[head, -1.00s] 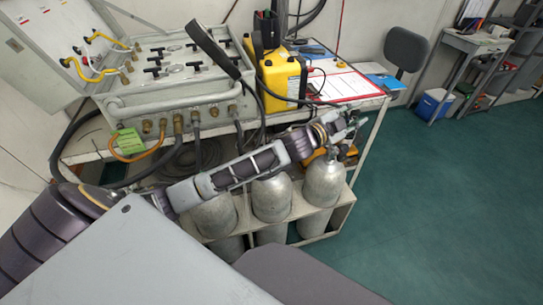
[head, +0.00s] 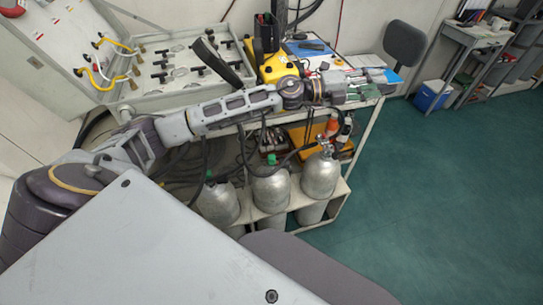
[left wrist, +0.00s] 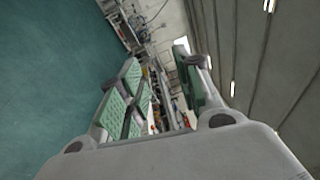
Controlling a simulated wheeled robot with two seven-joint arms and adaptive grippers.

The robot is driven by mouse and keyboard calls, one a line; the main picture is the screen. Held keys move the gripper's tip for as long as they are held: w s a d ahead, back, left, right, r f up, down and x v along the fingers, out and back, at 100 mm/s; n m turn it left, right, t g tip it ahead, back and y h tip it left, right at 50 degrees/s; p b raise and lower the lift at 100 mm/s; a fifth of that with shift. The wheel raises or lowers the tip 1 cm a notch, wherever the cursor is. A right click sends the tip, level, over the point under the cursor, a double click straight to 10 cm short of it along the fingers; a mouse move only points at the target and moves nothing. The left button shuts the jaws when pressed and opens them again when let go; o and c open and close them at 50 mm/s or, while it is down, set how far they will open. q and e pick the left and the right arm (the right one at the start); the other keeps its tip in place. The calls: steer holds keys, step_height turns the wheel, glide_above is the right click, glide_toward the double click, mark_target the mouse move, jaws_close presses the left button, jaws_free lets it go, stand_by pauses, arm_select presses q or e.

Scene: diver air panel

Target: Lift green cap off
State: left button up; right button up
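Three grey gas cylinders stand in the rack below the bench. The left cylinder (head: 218,205) has a green cap (head: 209,175) on top. The middle cylinder (head: 271,190) also has a green cap (head: 271,159). The right cylinder (head: 320,176) shows a bare metal valve (head: 326,148) and no green cap that I can see. My left gripper (head: 385,82) is raised above the bench's right end, higher than the cylinders and apart from them. In the left wrist view its green-padded fingers (left wrist: 155,65) stand apart with nothing seen between them. My right gripper is out of view.
The air panel (head: 185,65) and a yellow box (head: 278,68) sit on the bench behind my left arm. Dark hoses (head: 243,150) hang near the caps. An orange-yellow case (head: 312,132) is on the shelf behind the right cylinder. Floor to the right is clear.

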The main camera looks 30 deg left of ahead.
arm_select(q)
step_height(320, 180, down, 6)
steer(key=s+a+m+g+y+p, duration=0.2)
steer(key=m+g, duration=0.1)
steer(key=g, duration=0.1)
steer(key=n+g+y, duration=0.4)
steer(key=g+y, duration=0.3)
steer(key=y, duration=0.6)
glide_above(272, 158)
step_height(272, 158, down, 18)
steer(key=shift+p, duration=0.4)
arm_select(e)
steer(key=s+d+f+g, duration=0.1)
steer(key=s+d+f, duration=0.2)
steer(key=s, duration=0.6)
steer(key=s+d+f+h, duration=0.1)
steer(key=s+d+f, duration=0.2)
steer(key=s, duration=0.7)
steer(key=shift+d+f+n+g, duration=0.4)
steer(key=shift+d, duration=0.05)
arm_select(q)
steer(key=shift+f, duration=0.1)
step_height(272, 158, down, 8)
steer(key=shift+f, duration=0.15)
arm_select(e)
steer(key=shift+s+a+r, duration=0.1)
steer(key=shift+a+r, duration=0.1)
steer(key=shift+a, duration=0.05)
